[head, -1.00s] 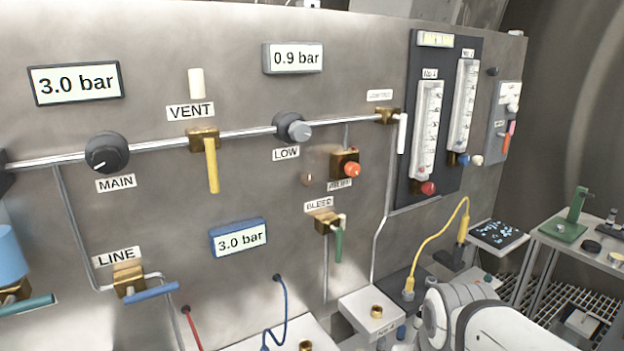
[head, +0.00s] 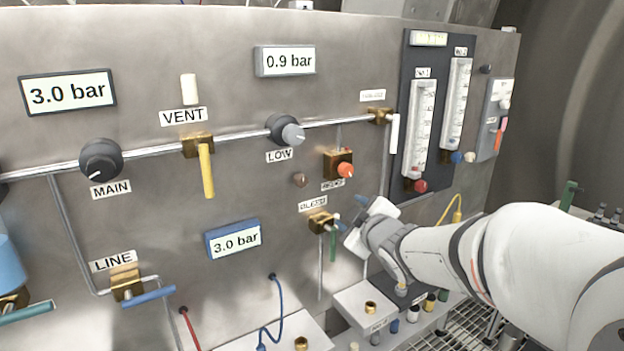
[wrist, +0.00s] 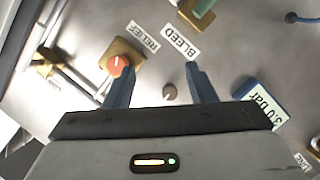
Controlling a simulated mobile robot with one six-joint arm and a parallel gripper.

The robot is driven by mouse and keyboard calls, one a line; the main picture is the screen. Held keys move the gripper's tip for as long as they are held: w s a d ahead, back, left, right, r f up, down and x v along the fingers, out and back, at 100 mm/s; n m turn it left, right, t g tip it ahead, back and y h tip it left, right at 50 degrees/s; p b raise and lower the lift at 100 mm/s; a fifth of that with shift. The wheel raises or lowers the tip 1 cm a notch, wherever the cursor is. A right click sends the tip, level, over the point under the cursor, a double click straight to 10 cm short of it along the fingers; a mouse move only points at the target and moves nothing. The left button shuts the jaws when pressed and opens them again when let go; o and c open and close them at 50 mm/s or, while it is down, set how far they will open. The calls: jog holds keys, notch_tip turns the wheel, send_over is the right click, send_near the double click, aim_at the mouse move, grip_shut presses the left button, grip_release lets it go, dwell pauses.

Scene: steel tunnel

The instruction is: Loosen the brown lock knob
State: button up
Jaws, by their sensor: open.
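The brown lock knob (head: 300,180) is a small round knob on the steel panel, left of the orange-red RELIEF knob (head: 345,170) on its brass block. In the wrist view the brown knob (wrist: 170,92) appears between my two finger lines, apart from both. My gripper (head: 350,212) is open and empty, to the right of and below the brown knob in the head view. In the wrist view its blue-grey fingers (wrist: 158,68) point at the panel, the left one close to the RELIEF knob in the picture.
The BLEED valve (head: 321,222) with its green lever is close to my gripper in the head view. The LOW knob (head: 285,130) and a steel pipe run above. The blue-framed 3.0 bar display (head: 234,239) is at lower left. Flowmeters (head: 422,130) stand at right.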

aim_at(303, 182)
jog(key=w+a+r+n+y, duration=0.1)
jog(key=w+a, duration=0.1)
jog(key=a, duration=0.1)
jog(key=w+a+r+n+y+p, duration=0.1)
jog(key=w+a+n+y, duration=0.1)
jog(key=w+a, duration=0.1)
jog(key=w+a+r+n+y+p, duration=0.1)
jog(key=w+a+n+y, duration=0.1)
jog(key=a, duration=0.2)
jog(key=shift+w+a+r, duration=0.1)
jog(key=shift+w+r, duration=0.15)
jog(key=shift+w, duration=0.05)
